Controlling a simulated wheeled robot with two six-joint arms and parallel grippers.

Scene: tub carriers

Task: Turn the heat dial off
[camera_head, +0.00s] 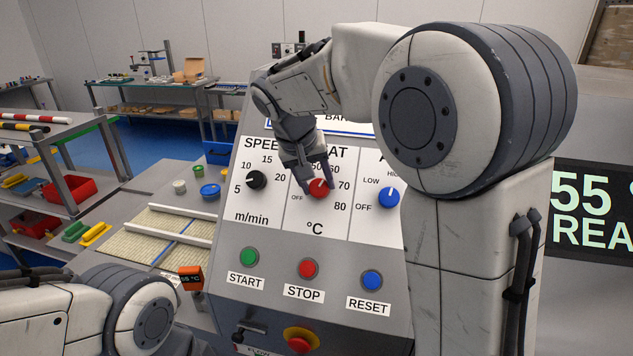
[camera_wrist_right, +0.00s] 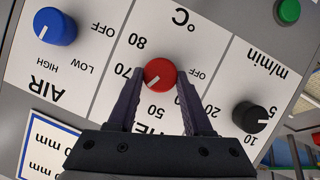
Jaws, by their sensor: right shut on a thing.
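The red heat dial (camera_head: 318,188) is on the white middle section of the sloped control panel (camera_head: 240,285), under a heat label partly hidden by my arm. Its scale runs from OFF at the left round to 80. In the right wrist view the heat dial (camera_wrist_right: 160,75) has a white mark that points between 50 and 70. My right gripper (camera_head: 318,187) is shut on this dial, with one finger on each side, as the right wrist view (camera_wrist_right: 160,76) also shows. My left gripper is out of view; only part of my left arm shows at the lower left.
The black speed dial (camera_head: 256,180) is left of the heat dial and the blue air dial (camera_head: 389,198) right. Below are green START (camera_head: 248,257), red STOP (camera_head: 308,268), blue RESET (camera_head: 371,280) and a red emergency button (camera_head: 300,341). A display (camera_head: 592,212) reads 55.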

